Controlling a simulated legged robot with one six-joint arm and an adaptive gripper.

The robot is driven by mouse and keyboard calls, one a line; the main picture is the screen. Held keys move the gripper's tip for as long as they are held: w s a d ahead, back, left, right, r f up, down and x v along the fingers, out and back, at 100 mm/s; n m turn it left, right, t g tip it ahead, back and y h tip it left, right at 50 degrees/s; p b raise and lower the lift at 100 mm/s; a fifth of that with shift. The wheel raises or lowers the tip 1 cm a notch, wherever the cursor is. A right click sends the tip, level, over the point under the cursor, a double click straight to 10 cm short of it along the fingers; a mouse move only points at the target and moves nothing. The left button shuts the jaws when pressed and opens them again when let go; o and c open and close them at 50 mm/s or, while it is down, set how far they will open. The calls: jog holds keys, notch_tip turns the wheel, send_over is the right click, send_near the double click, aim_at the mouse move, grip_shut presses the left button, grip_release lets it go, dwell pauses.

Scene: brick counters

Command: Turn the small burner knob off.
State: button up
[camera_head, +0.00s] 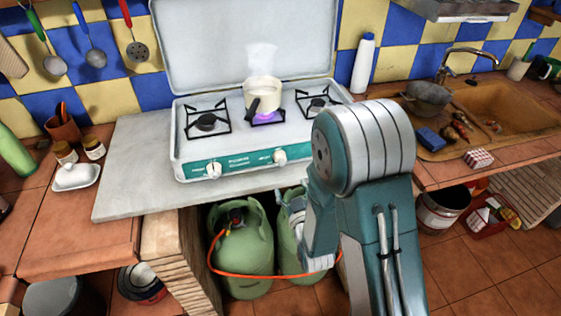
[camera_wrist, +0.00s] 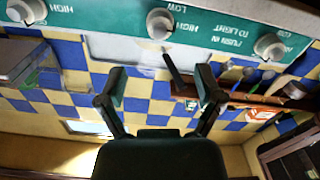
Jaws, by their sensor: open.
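The white stove (camera_head: 190,150) has a teal front panel (camera_head: 245,163) with white knobs. The left knob (camera_head: 213,170) and another knob (camera_head: 280,156) show in the head view; my arm covers the panel's right end. A purple-blue flame (camera_head: 267,117) burns under a cream pot (camera_head: 263,92) on the middle burner. The wrist view shows a left knob (camera_wrist: 26,10), a middle knob (camera_wrist: 160,23) and a right knob (camera_wrist: 270,45). My gripper (camera_wrist: 161,82) is open and empty, its fingers apart below the middle knob in the picture. Which knob serves the small burner is unclear.
The stove lid (camera_head: 240,45) stands open behind the burners. A white bottle (camera_head: 363,63) stands at the stove's right. Green gas cylinders (camera_head: 240,245) with an orange hose sit below. A white dish (camera_head: 76,177) and jars are on the left counter. A sink (camera_head: 490,105) is right.

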aim_at(282, 165)
jog(key=x, duration=1)
jog(key=shift+w+a, duration=0.1)
jog(key=shift+w, duration=0.2)
jog(key=c, duration=1.1)
